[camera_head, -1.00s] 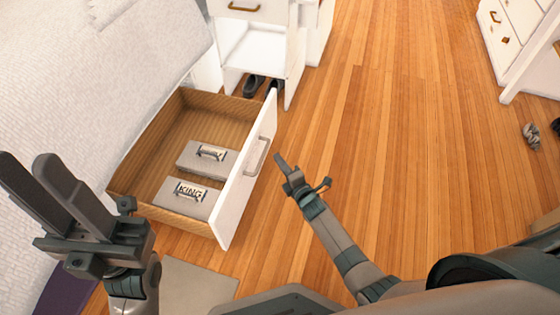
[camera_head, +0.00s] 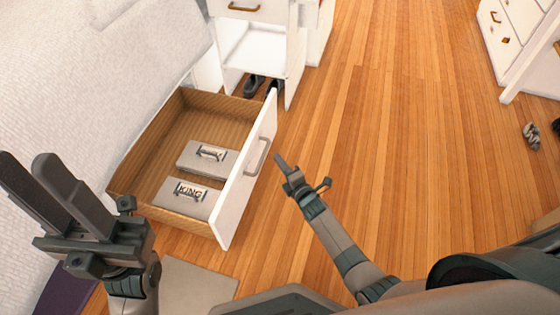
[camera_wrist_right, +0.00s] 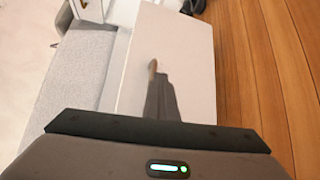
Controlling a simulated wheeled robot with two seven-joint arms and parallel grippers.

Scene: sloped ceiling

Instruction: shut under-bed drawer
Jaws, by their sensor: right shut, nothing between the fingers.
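The under-bed drawer (camera_head: 135,187) is pulled out from the bed, with a brown woven inside and a white front panel (camera_head: 243,190). A handle (camera_head: 257,156) is on the panel's outer face. Two grey boxes, a far one (camera_head: 195,160) and a near one (camera_head: 178,202), lie inside. My right gripper (camera_head: 279,160) is shut and empty, just right of the panel and apart from the handle in the head view. The right wrist view shows its fingers (camera_wrist_right: 160,97) in front of the white panel (camera_wrist_right: 190,50). My left gripper (camera_head: 25,160) is open and empty, left of the drawer.
The bed (camera_head: 80,85) fills the upper left. A white cabinet (camera_head: 262,50) with dark shoes (camera_head: 253,84) below it stands behind the drawer. A white dresser (camera_head: 515,40) is at upper right. The wooden floor (camera_head: 400,130) between is clear.

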